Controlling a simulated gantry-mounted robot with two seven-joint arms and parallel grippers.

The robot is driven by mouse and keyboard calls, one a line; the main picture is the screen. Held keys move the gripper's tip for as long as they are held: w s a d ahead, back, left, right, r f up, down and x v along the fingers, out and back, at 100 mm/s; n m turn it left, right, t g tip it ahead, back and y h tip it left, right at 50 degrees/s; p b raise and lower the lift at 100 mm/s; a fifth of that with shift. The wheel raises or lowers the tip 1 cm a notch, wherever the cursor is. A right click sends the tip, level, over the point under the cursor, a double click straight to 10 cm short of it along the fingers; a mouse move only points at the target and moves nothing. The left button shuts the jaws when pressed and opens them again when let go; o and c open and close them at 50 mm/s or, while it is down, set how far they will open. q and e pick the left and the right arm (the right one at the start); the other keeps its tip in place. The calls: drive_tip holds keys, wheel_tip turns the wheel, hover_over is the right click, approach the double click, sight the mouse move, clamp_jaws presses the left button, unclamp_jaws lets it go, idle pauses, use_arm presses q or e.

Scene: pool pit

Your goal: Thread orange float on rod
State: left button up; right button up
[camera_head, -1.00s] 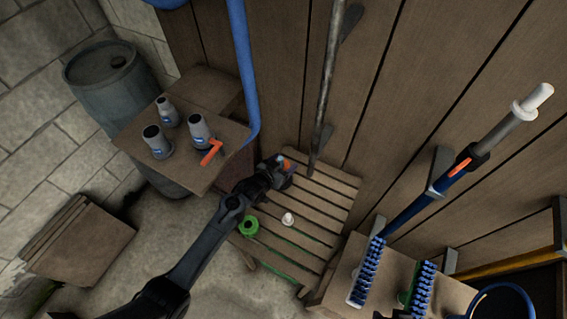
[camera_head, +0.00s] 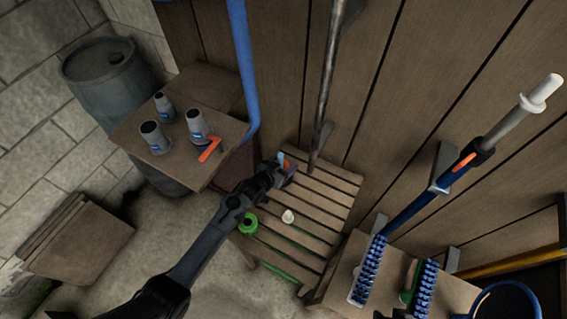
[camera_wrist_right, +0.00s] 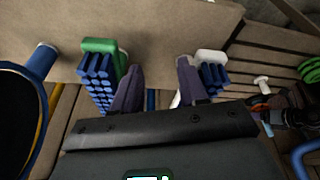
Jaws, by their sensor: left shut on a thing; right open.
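My left gripper (camera_head: 278,170) is over the far left part of the slatted table, shut on a small orange piece (camera_head: 286,164), which I take to be the float. The jaws hide most of it. A light-blue bit (camera_head: 281,158) shows right beside it; I cannot tell whether the float is around it or only beside it. A short white peg-like piece (camera_head: 288,216) stands on the slats nearer me. In the right wrist view, my right gripper (camera_wrist_right: 160,85) is open and empty, near the brushes; the left gripper (camera_wrist_right: 275,110) shows at the right edge.
A green ring (camera_head: 248,224) lies at the slatted table's (camera_head: 325,207) left edge. A grey metal pole (camera_head: 328,80) rises behind. A blue pole with a white end (camera_head: 440,180) leans there.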

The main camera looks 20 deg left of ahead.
use_arm(q)
drive_tip(key=shift+f, duration=0.35)
idle(0.3)
drive_tip(key=o, duration=1.1)
drive_tip(key=shift+s+a+r+p, duration=0.15)
drive_tip(key=shift+s+r+p, duration=0.25)
drive_tip(key=shift+p, duration=0.25)
drive_tip(key=p+v, duration=0.5)
drive_tip(key=shift+p+v, duration=2.3)
drive_tip(key=shift+v, duration=0.15)
